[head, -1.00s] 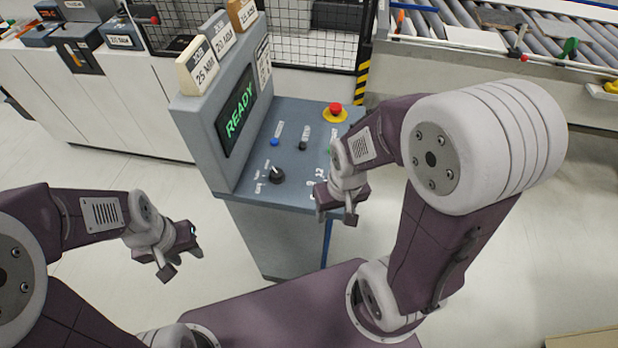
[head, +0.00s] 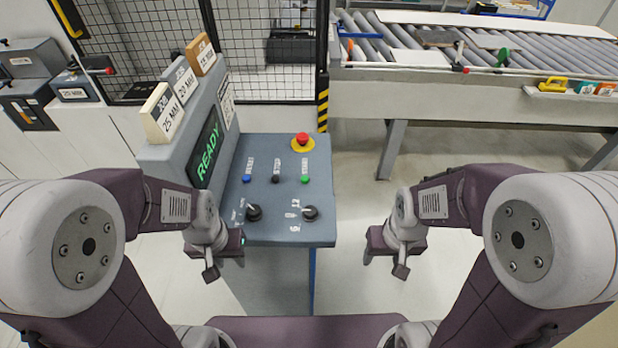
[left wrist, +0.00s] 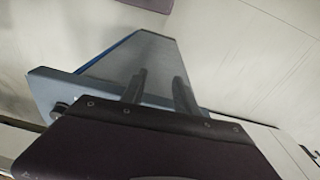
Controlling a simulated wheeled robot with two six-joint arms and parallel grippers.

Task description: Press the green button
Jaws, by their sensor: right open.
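The green button (head: 305,179) is on the top of the grey-blue control console (head: 280,222), at the right end of a row with a black button (head: 276,180) and a blue button (head: 247,179). My left gripper (head: 226,262) is open and empty at the console's near left edge. In the left wrist view its two fingers (left wrist: 160,88) are apart, with part of the console behind them. My right gripper (head: 384,262) is open and empty, to the right of the console and clear of it. Nothing covers the green button.
A red emergency stop (head: 302,140) sits behind the green button. Two black knobs (head: 254,212) are in front of the buttons. A READY screen (head: 207,148) and labelled blocks (head: 162,113) rise at the console's left. A roller conveyor (head: 460,100) and mesh fence (head: 270,50) stand behind.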

